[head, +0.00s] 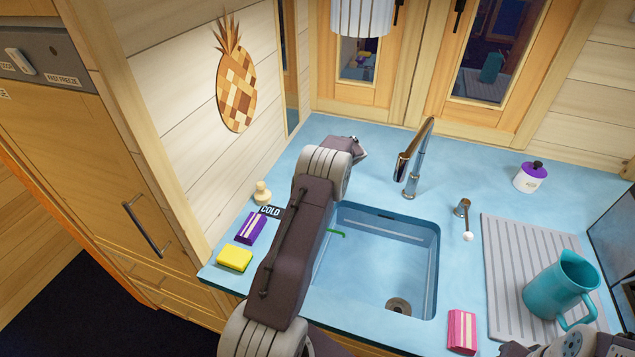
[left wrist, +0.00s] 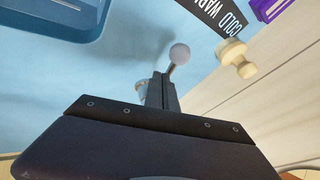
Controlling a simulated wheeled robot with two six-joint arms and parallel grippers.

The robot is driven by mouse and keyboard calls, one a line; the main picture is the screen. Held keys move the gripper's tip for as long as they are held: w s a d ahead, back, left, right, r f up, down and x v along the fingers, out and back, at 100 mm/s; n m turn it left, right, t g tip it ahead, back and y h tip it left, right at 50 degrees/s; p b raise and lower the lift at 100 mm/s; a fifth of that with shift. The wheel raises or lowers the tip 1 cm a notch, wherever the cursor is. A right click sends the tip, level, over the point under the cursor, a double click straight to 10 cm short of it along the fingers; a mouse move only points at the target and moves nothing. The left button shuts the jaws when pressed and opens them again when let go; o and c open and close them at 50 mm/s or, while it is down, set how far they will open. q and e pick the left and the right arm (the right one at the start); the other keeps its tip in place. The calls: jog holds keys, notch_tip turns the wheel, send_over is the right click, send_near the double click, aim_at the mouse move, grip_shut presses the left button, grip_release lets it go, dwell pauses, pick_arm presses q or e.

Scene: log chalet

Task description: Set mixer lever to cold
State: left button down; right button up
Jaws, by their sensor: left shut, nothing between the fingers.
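In the left wrist view a lever with a pale ball tip (left wrist: 180,53) stands just beyond my left gripper (left wrist: 161,90). Its lower part is hidden by the fingers, and I cannot tell whether they touch it. A dark label (left wrist: 219,16) reading "COLD WAR…" lies beyond, cut off by the frame; the ball is left of its cold end in the picture. In the head view the label's "COLD" end (head: 270,212) shows left of my left arm, which hides that lever. My left gripper is shut and empty. My right gripper is not in view.
The sink (head: 428,275) is right of my left arm, with a tall faucet (head: 415,165) behind. Another metal post with a white ball (head: 468,237) stands right of it. A yellow sponge (head: 235,258), purple block (head: 250,228) and pale wooden knob-shaped item (head: 262,193) sit by the left wall.

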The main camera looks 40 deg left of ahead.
pick_arm(q)
jog(key=shift+s+a+m, duration=0.2)
jog(key=shift+m, duration=0.1)
jog(key=shift+s+a+t+b, duration=0.1)
jog(key=shift+s+t+b, duration=0.05)
jog(key=shift+t+b, duration=0.2)
jog(key=shift+s+a+f+m+t+b, duration=0.1)
jog(key=shift+s+a+m+t+b, duration=0.25)
jog(key=shift+a+m+b, duration=0.35)
jog(key=a+m, duration=0.1)
jog(key=s+a+m+t+p, duration=0.1)
jog(key=m+h, duration=0.1)
jog(key=shift+s+a+r+m+t, duration=0.3)
jog(key=shift+a, duration=0.1)
jog(key=shift+a+p, duration=0.35)
jog(key=shift+p, duration=0.2)
jog(key=shift+a+f+p, duration=0.15)
jog(key=shift+a+p, duration=0.5)
jog(key=shift+a, duration=0.3)
jog(key=shift+a+f+p, duration=0.1)
jog(key=shift+a+p, duration=0.5)
jog(key=shift+a, duration=0.3)
